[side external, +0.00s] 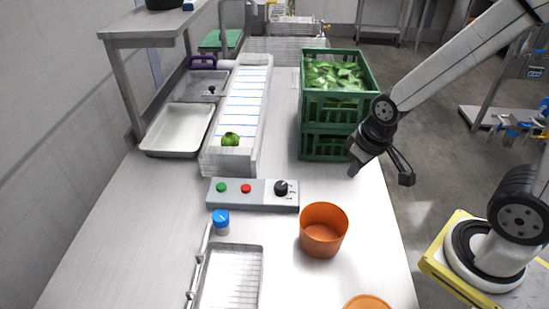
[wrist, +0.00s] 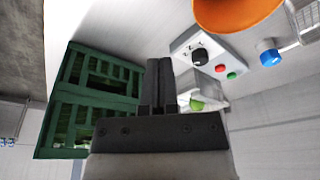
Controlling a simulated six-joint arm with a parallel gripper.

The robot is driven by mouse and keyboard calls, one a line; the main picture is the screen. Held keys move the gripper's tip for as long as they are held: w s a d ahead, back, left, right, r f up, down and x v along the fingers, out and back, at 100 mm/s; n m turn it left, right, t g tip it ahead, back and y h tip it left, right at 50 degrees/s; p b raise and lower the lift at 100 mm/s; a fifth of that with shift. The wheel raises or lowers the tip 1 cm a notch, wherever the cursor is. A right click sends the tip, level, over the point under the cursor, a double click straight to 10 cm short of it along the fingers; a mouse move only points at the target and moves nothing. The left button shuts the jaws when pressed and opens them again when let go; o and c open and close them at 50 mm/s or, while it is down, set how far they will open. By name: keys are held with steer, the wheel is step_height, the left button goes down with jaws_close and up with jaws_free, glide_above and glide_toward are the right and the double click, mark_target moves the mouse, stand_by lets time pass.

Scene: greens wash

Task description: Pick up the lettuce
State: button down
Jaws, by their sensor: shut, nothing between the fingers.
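A small round green lettuce (side external: 230,139) sits on the near end of the white conveyor in the side external view. In the wrist view a green round thing that looks like it (wrist: 197,105) shows just right of my fingers, partly hidden by them. My gripper (side external: 353,172) is beside the near right of the green crates, well to the right of the lettuce and apart from it. In the wrist view its two dark fingers (wrist: 159,62) are together with nothing between them.
Stacked green crates (side external: 328,109) full of leafy greens stand left of my gripper.

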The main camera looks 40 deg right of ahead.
jaws_free()
steer(key=m+t, duration=0.4)
steer(key=t, duration=0.6)
glide_toward(235, 137)
steer(key=shift+w+d+f+y, duration=0.15)
steer(key=shift+w+f, duration=0.15)
steer(key=shift+w, duration=0.3)
steer(key=shift+w+a+f+y, duration=0.15)
steer(key=shift+w+f, duration=0.1)
steer(key=shift+w, duration=0.35)
steer(key=shift+x, duration=1.3)
steer(key=shift+w+d+f, duration=0.1)
steer(key=shift+d+f, duration=0.05)
steer(key=shift+x, duration=2.45)
